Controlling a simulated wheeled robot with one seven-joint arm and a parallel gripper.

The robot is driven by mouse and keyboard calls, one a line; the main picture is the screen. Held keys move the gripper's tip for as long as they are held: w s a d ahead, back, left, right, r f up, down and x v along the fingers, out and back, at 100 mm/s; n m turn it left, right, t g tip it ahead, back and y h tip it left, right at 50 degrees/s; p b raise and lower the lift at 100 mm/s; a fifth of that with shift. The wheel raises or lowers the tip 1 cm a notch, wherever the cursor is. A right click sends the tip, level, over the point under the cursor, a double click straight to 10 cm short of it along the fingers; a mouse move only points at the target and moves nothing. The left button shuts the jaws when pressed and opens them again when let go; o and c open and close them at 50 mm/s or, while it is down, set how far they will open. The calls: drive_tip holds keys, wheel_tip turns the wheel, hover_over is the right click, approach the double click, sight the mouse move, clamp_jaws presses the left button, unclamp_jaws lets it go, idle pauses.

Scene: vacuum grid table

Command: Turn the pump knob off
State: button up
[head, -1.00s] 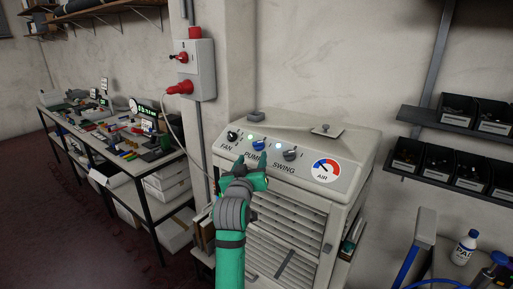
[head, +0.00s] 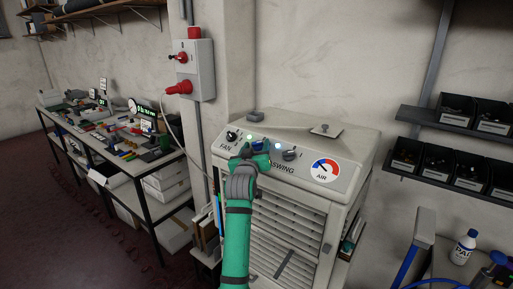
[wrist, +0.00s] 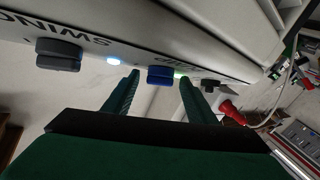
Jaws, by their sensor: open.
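The air cooler (head: 335,150) has a sloped front panel with three knobs. The blue pump knob (wrist: 160,75) shows in the wrist view, between the two fingertips of my gripper (wrist: 159,82). The fingers are open, with a narrow gap on each side of the knob. In the head view my gripper (head: 255,150) is at the panel and covers the PUMP label and most of the pump knob. A green light glows beside the pump knob in the wrist view, partly behind a finger. How far the fingertips reach past the knob I cannot tell.
The dark fan knob (head: 232,135) and the grey swing knob (head: 289,154) flank the pump knob. A white light (wrist: 114,61) glows between pump and swing. A wall socket box (head: 195,70) with a red plug and cable is at the left. A cluttered bench (head: 150,165) stands further left.

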drive_tip(key=shift+c, duration=0.4)
drive_tip(key=c, duration=1)
drive_tip(key=shift+d+n+y, duration=0.2)
drive_tip(key=shift+n+y, duration=0.1)
drive_tip(key=shift+n, duration=0.1)
drive_tip(key=shift+d+r+n+y, duration=0.1)
drive_tip(key=shift+d+n+y, duration=0.05)
drive_tip(key=shift+n+y, duration=0.45)
drive_tip(key=n+y, duration=0.1)
drive_tip(key=n+g+y, duration=0.1)
drive_tip(key=n+y, duration=0.2)
drive_tip(key=shift+w+d+r+n+g+y, duration=0.1)
drive_tip(key=shift+d+r+n+g+y, duration=0.05)
drive_tip(key=shift+d+n+g+y, duration=0.2)
drive_tip(key=n+g+y, duration=0.4)
drive_tip(key=n, duration=0.1)
drive_tip(key=shift+w+d+r, duration=0.15)
drive_tip(key=shift+w+r, duration=0.05)
drive_tip(key=shift+n+g+y, duration=0.45)
drive_tip(key=shift+n+g, duration=0.3)
drive_tip(key=shift+n, duration=0.1)
